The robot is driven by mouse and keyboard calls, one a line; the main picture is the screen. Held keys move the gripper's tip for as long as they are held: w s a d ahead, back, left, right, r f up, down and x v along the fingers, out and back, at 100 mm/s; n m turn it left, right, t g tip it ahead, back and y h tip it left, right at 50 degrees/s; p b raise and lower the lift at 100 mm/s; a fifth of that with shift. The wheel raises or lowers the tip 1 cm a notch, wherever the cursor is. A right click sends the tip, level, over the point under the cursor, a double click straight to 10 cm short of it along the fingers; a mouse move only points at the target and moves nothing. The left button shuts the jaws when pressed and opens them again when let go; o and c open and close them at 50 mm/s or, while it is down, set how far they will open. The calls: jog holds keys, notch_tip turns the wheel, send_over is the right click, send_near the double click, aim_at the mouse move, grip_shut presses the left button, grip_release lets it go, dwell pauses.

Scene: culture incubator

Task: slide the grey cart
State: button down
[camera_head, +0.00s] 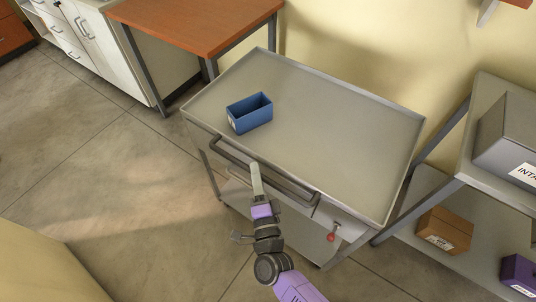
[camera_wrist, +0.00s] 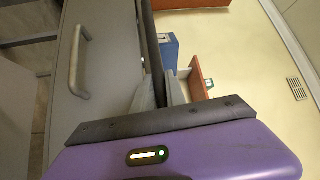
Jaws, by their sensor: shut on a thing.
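The grey cart (camera_head: 310,120) stands in the middle of the head view, with a flat rimmed top and a lower shelf. A dark bar handle (camera_head: 290,187) runs along its near side. My gripper (camera_head: 256,172) reaches up from below and is shut on this handle, left of the bar's middle. In the wrist view my gripper's fingers (camera_wrist: 160,92) close around the dark bar (camera_wrist: 151,40).
An open blue bin (camera_head: 250,113) sits on the cart's top at the left. A brown-topped table (camera_head: 200,22) stands behind left. A rack (camera_head: 460,180) at the right holds a grey box (camera_head: 510,135), a brown box (camera_head: 445,229) and a purple box (camera_head: 519,274). Floor at left is clear.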

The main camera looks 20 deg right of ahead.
jog(key=shift+s+a+f, duration=0.1)
jog(key=shift+s+a, duration=0.9)
jog(key=shift+a, duration=0.2)
jog(key=c, duration=1.4)
grip_release()
jog(key=shift+o, duration=0.2)
jog(key=s+f+b, duration=0.1)
jog(key=s, duration=0.6)
jog(key=shift+s+a, duration=0.3)
jog(key=shift+a, duration=0.15)
